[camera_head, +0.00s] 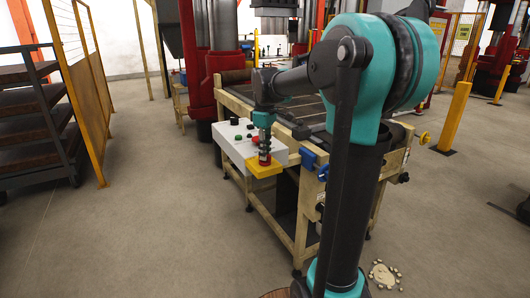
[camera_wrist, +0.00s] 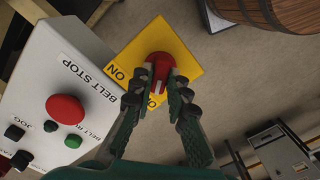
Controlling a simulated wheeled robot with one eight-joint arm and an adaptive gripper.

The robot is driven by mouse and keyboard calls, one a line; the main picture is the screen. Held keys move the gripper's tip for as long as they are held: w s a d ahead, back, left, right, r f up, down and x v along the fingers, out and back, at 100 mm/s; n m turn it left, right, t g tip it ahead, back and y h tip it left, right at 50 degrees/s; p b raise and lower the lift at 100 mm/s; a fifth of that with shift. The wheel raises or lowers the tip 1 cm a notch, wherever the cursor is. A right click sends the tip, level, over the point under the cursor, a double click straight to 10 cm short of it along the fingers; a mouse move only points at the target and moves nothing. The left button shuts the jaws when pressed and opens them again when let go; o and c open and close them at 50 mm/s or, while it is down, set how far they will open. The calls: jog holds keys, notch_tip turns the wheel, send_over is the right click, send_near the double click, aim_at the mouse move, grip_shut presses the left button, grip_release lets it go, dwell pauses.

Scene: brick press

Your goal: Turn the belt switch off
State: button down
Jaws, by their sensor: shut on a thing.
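The belt switch is a red rotary knob (camera_wrist: 160,62) on a yellow plate (camera_wrist: 186,68) at the end of a pale control box (camera_wrist: 50,65). My gripper (camera_wrist: 161,78) has its fingers on either side of the knob and is shut on it. A white mark shows on the knob between the fingers. One ON label reads clearly on the plate; another label is partly hidden by the left finger. In the head view my gripper (camera_head: 264,148) reaches down onto the knob above the yellow plate (camera_head: 262,171).
The box (camera_head: 237,146) also carries a large red BELT STOP button (camera_wrist: 65,109), a green button (camera_wrist: 73,141) and black buttons, close beside my left finger. A roller table (camera_head: 310,113) stands behind the box. A barrel (camera_wrist: 262,10) shows in the wrist view.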

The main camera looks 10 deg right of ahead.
jog(key=shift+n, duration=0.8)
jog(key=c, duration=1.5)
grip_release()
notch_tip(320, 180, up, 12)
